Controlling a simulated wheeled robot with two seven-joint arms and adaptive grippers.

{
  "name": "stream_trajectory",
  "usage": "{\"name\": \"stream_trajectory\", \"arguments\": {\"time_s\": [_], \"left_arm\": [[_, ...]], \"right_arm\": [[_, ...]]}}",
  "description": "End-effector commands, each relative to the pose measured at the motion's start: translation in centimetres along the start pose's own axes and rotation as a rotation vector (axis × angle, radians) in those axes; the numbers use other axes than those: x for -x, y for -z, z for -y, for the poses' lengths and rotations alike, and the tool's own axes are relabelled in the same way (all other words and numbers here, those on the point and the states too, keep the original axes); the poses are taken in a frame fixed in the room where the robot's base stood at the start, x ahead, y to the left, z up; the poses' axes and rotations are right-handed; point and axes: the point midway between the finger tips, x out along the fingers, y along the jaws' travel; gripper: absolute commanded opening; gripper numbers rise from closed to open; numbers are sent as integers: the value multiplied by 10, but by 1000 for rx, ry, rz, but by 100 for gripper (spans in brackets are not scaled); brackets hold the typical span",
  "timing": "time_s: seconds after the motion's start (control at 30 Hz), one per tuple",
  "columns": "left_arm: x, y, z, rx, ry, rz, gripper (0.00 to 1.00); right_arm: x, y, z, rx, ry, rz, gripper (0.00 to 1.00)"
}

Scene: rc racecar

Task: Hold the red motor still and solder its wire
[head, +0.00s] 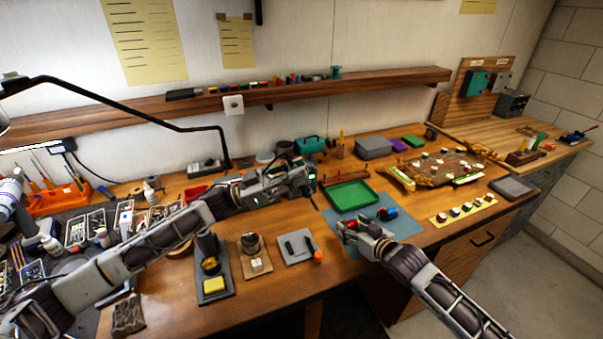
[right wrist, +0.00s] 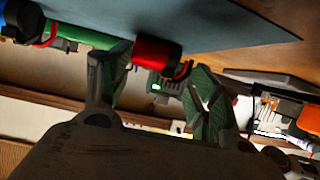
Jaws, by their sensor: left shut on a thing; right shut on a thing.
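The red motor (right wrist: 158,52) has a dark end and sits between the fingertips of my right gripper (right wrist: 150,85) in the right wrist view. In the head view my right gripper (head: 352,229) is shut on it at the front edge of the blue mat (head: 333,241), and only a bit of red shows. My left gripper (head: 308,180) is at the left of the green tray, shut on a thin dark tool (head: 315,203) that points down. It is probably the soldering iron, mostly hidden by the gripper. The motor's wire is too small to make out.
A blue motor (head: 388,213) lies on the mat right of my right gripper. A soldering stand with a yellow sponge (head: 214,285) stands at the front left. A yellow strip (head: 463,209) with several small parts lies at the right.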

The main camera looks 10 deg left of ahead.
Motion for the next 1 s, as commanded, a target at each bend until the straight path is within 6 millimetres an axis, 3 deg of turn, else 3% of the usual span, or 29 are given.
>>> {"name": "stream_trajectory", "arguments": {"time_s": [1.0], "left_arm": [[8, 7, -3, 0, -1, 0, 0]], "right_arm": [[0, -1, 0, -1, 0, 2, 34]]}}
